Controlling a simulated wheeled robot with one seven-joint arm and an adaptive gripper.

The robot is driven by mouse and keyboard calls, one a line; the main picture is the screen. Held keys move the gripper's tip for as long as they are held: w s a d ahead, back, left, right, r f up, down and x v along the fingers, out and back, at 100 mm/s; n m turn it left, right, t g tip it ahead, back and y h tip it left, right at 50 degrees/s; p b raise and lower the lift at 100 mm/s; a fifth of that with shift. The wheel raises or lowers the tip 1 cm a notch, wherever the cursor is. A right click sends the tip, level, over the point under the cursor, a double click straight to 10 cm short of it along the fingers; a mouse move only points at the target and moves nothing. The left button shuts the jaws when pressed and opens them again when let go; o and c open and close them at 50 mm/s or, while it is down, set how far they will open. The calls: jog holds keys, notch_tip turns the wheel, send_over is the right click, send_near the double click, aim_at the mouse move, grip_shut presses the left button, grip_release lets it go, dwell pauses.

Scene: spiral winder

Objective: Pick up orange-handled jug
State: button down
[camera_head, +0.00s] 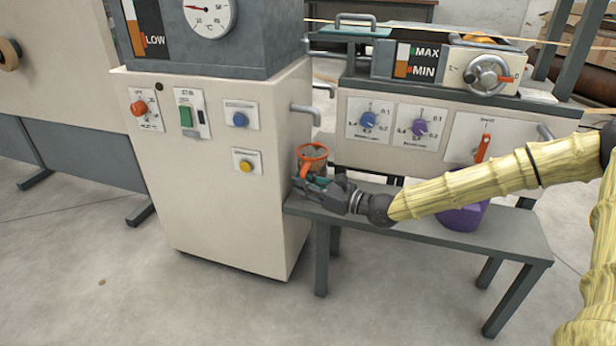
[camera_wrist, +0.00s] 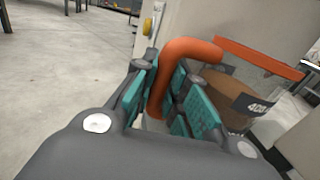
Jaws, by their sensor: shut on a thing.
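The orange-handled jug (camera_head: 313,153) stands at the left end of the grey bench, with an orange rim and a see-through body. In the wrist view its orange handle (camera_wrist: 188,50) rises between my fingers, and its body (camera_wrist: 222,88) holds something brown and bears a dark label with partly readable digits. My gripper (camera_head: 312,183) reaches in from the right and is shut on the handle; its teal finger pads sit on both sides of it in the wrist view (camera_wrist: 165,100). The jug's lower part is hidden behind my gripper in the head view.
The grey bench (camera_head: 500,240) bears a purple container (camera_head: 463,217), partly behind my arm. A cream machine cabinet (camera_head: 215,190) with knobs and buttons stands just left of the jug. A control panel (camera_head: 360,148) is behind the bench. The floor in front is clear.

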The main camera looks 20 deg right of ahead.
jog(key=s+a+r+p, duration=0.1)
jog(key=s+a+p, duration=0.3)
jog(key=s+a, duration=0.3)
jog(key=s, duration=0.3)
jog(key=shift+a+r, duration=0.15)
jog(key=shift+a, duration=0.25)
dwell(0.6)
